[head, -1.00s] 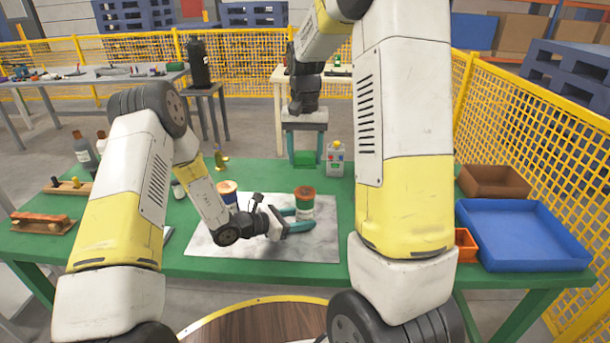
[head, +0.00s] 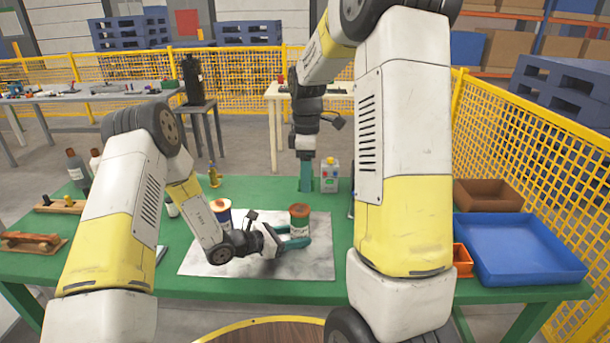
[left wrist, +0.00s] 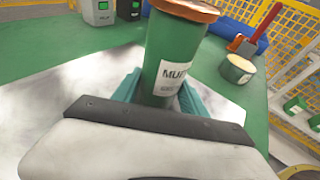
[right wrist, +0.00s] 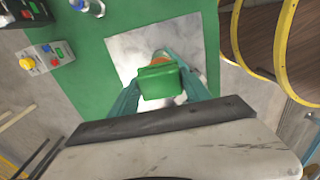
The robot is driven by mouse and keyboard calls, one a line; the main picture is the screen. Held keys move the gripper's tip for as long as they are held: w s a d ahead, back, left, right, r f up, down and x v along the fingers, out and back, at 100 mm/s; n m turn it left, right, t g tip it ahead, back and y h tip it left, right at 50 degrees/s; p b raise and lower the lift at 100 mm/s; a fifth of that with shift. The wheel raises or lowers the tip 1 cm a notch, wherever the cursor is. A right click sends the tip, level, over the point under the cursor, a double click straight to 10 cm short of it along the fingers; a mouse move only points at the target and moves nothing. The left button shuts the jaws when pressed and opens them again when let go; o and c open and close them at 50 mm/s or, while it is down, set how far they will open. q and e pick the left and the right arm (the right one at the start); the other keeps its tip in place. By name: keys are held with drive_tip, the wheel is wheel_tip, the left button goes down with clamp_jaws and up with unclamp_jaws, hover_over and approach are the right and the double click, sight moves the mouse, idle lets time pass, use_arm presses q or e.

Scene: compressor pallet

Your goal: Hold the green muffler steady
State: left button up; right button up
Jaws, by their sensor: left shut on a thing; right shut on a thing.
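The green muffler (head: 299,222) is an upright green cylinder with a white label and an orange-brown top. It stands on the pale mat (head: 200,262). My left gripper (head: 292,240) is shut on its lower body. In the left wrist view, the muffler (left wrist: 172,60) sits between the teal fingers (left wrist: 160,92), label facing the camera. My right gripper (head: 306,188) points down behind the muffler, seen edge-on. In the right wrist view, its fingers (right wrist: 160,88) are shut on a green block (right wrist: 160,82). The muffler's orange top shows partly behind that block.
A grey control box (head: 330,175) with coloured knobs stands right of my right gripper. A can with a brown top (head: 222,206) stands left of the muffler. A blue tray (head: 520,248), a brown bin (head: 488,195) and an orange bin (head: 462,261) are at right.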

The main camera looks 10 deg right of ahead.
sight(306, 209)
drive_tip(key=shift+f, duration=3.2)
drive_tip(key=shift+a+f, duration=0.25)
drive_tip(key=shift+f, duration=0.65)
drive_tip(key=shift+c, duration=0.5)
drive_tip(key=shift+w+a, duration=0.35)
drive_tip(key=shift+a, duration=0.45)
drive_tip(key=shift+w+a, duration=0.35)
drive_tip(key=shift+a, duration=0.45)
drive_tip(key=shift+s+d, duration=0.35)
drive_tip(key=shift+d, duration=0.55)
drive_tip(key=shift+s+d, duration=0.35)
drive_tip(key=shift+d, duration=0.55)
drive_tip(key=shift+r, duration=4.15)
drive_tip(key=shift+f, duration=0.25)
